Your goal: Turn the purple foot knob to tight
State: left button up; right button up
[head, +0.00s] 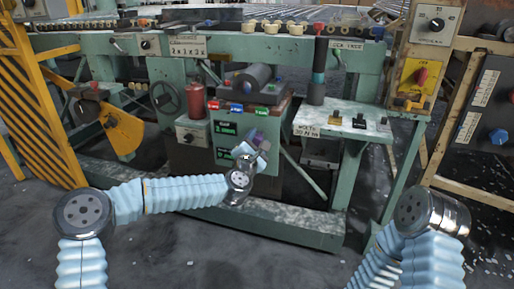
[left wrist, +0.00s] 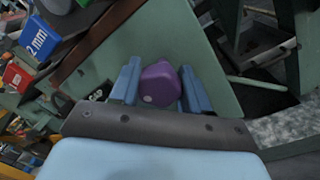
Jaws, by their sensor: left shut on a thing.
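The purple foot knob (left wrist: 160,84) shows in the left wrist view as a rounded, faceted knob with a pale spot near its lower edge. My left gripper (left wrist: 156,85) has one blue finger on each side of it and is shut on it. In the head view my left gripper (head: 258,145) is at the front of the green machine cabinet, and the knob shows there only as a small purplish patch. The knob's tight mark cannot be made out. My right gripper is not in view; only part of my right arm shows at the lower right.
Red, blue and green labelled blocks (head: 238,107) sit along the cabinet's top edge above my left gripper. A red cylinder (head: 196,101) stands to the left. A small shelf (head: 310,124) with a label juts out to the right. The floor in front is mostly clear.

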pick_arm(q)
jog(key=m+b, duration=0.4)
jog(key=m, duration=0.2)
jog(key=shift+f+h, duration=0.15)
jog(key=shift+h, duration=0.25)
jog(key=m+b, duration=0.2)
jog(key=m, duration=0.2)
jog(key=shift+d+h, duration=0.1)
jog(key=shift+h, duration=0.2)
jog(key=m+b, duration=0.1)
jog(key=m, duration=0.3)
jog(key=m+g+b, duration=0.1)
jog(key=m, duration=0.3)
jog(key=shift+m+h+b, duration=0.3)
jog(key=shift+m+h, duration=0.1)
jog(key=shift+s+f, duration=0.1)
jog(key=o, duration=1)
jog(key=shift+o, duration=0.2)
